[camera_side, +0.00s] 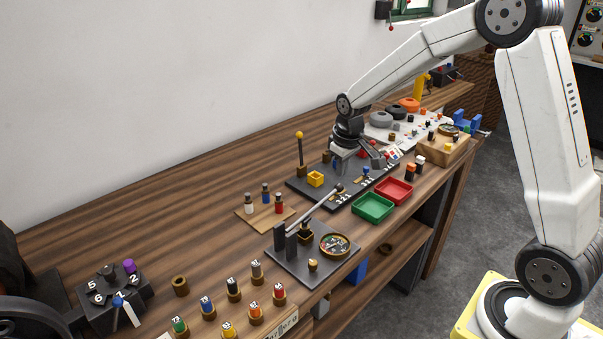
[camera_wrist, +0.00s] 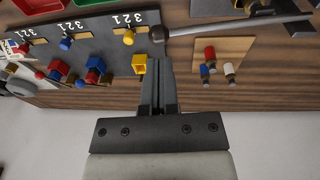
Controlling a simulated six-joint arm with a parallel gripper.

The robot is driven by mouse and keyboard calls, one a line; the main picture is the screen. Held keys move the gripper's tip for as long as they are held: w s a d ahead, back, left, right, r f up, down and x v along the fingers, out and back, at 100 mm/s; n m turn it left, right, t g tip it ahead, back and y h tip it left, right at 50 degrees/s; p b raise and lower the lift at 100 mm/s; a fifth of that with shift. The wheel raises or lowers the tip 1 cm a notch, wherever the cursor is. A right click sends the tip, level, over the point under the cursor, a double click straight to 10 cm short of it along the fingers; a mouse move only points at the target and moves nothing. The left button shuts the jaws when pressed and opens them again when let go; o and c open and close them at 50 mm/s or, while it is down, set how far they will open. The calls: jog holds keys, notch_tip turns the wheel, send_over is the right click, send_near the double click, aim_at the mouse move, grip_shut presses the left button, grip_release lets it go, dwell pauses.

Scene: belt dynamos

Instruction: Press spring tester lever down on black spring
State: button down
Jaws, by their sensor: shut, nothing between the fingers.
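The spring tester stands on a dark base plate (camera_side: 284,262) in the middle of the bench, with a round dial (camera_side: 335,244). Its metal lever (camera_side: 315,209) slopes up to the right and ends in a dark knob; the lever also shows in the wrist view (camera_wrist: 225,25), its knob (camera_wrist: 158,34) just beyond my fingertips. A small black piece (camera_side: 305,235) sits in a brass-coloured cup under the lever; it looks like the black spring but is too small to be sure. My gripper (camera_wrist: 158,62) is shut and empty, near the knob end; contact cannot be told.
A yellow box (camera_side: 315,179) and a post with a yellow ball (camera_side: 299,135) stand near my gripper. Green (camera_side: 373,207) and red (camera_side: 394,191) trays lie to the right. A wooden board (camera_side: 250,213) holds small coloured pieces. Several coloured pieces in cups stand at the front.

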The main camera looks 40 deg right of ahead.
jog(key=shift+w+d+f, duration=0.1)
jog(key=shift+w+f, duration=0.1)
jog(key=shift+f, duration=0.9)
jog(key=shift+f, duration=0.1)
jog(key=shift+d+f, duration=0.2)
jog(key=shift+f, duration=0.5)
jog(key=shift+d+f, duration=0.2)
jog(key=shift+f, duration=0.5)
jog(key=shift+d+f, duration=0.2)
jog(key=shift+f, duration=0.5)
jog(key=shift+s, duration=0.1)
notch_tip(320, 180, up, 14)
jog(key=s+d, duration=0.1)
jog(key=s, duration=0.1)
jog(key=shift+d, duration=0.4)
